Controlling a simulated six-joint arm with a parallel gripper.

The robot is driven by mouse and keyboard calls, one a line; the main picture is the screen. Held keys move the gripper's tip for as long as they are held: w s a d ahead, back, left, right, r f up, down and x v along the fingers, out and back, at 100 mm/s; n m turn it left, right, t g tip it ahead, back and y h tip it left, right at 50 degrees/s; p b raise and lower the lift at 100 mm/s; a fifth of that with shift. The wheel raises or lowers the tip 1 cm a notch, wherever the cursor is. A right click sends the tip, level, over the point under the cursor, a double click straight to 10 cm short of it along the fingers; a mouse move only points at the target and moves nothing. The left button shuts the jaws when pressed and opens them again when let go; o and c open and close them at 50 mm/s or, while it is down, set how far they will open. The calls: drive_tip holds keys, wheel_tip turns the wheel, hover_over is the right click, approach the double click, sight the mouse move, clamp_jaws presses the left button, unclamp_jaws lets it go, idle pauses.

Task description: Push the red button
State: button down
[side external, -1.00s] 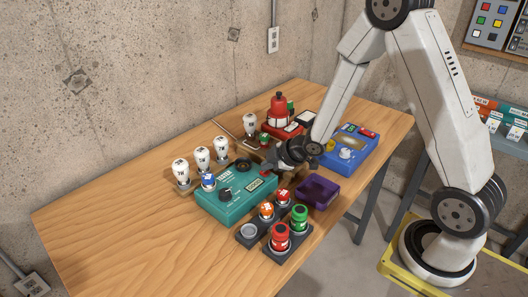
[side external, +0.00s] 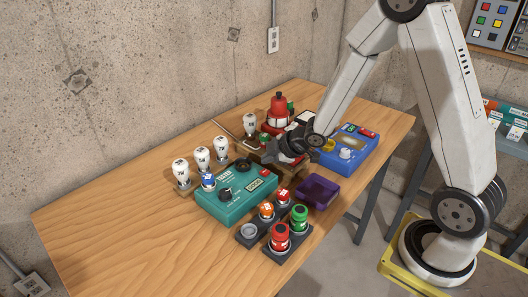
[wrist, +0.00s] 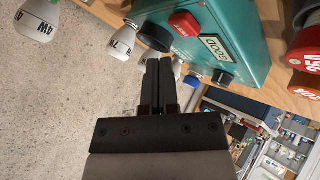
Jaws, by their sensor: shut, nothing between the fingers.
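In the side view my gripper (side external: 268,153) is above and behind the teal box, apart from the red button. The button's top is uncovered in both views.
White bulbs (side external: 202,157) stand along the box's far left side. A dark holder (side external: 255,231) with red, orange and green caps is in front. A purple tray (side external: 317,190) and blue box (side external: 348,150) are to the right. The table's left part is clear.

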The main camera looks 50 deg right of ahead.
drive_tip(key=shift+r, duration=1.9)
drive_tip(key=m+g+h, duration=0.3)
drive_tip(key=m, duration=0.3)
approach(268, 172)
drive_tip(key=s, duration=0.2)
drive_tip(key=s+a+m+g+y, duration=0.1)
drive_tip(key=s+a+m+g, duration=0.2)
drive_tip(key=s, duration=0.6)
drive_tip(key=shift+a+r+m, duration=0.25)
drive_tip(key=shift+a+m, duration=0.15)
drive_tip(key=shift+m, duration=0.8)
